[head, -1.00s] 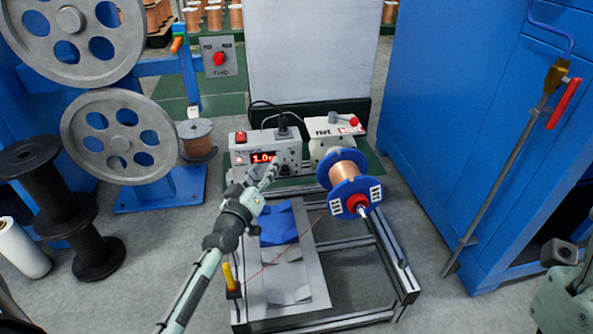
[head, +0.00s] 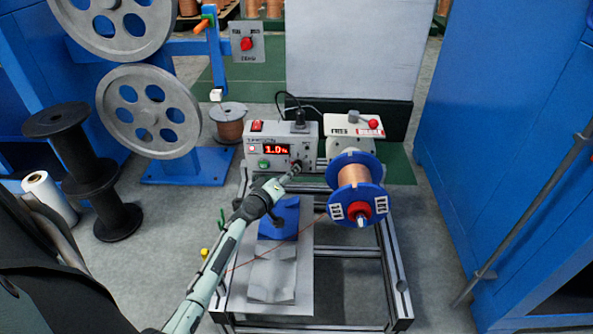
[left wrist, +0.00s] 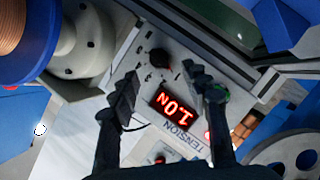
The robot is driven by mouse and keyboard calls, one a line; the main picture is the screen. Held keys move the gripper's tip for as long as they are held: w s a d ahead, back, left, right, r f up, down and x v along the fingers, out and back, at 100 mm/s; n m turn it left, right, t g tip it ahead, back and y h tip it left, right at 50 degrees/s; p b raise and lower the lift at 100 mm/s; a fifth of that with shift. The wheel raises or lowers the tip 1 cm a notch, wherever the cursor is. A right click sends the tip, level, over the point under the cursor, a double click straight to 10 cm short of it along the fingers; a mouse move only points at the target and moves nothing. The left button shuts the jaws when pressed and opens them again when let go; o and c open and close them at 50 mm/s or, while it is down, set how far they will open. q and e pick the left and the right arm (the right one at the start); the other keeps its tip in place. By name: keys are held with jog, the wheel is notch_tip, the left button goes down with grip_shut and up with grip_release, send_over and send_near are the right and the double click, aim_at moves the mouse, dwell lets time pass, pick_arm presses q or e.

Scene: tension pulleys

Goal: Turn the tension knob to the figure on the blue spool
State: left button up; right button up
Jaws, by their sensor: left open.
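The grey tension box (head: 310,135) stands at the back of the bench frame. Its red display (head: 275,150) reads 1.0 N; it shows upside down in the left wrist view (left wrist: 172,105). The black tension knob (left wrist: 160,58) is on the panel, beyond the fingertips in the left wrist view. My left gripper (head: 291,173) is open in front of the panel's lower right. In the left wrist view its fingers (left wrist: 160,73) are spread to either side of the knob, apart from it. The blue spool (head: 348,172) of copper wire carries white labels; their figures are too small to read.
A red switch (head: 257,126) and a black plug (head: 299,118) with a cable are on top of the box. A green button (head: 264,163) sits below the display. A grey-white unit (head: 352,127) stands right of the box. A blue cabinet (head: 500,100) is further right.

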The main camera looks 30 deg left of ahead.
pick_arm(q)
jog(key=b+x, duration=0.1)
jog(key=x, duration=0.4)
jog(key=shift+w+f+b, duration=0.1)
jog(key=shift+w+b, duration=0.15)
jog(key=shift+b, duration=0.1)
grip_shut()
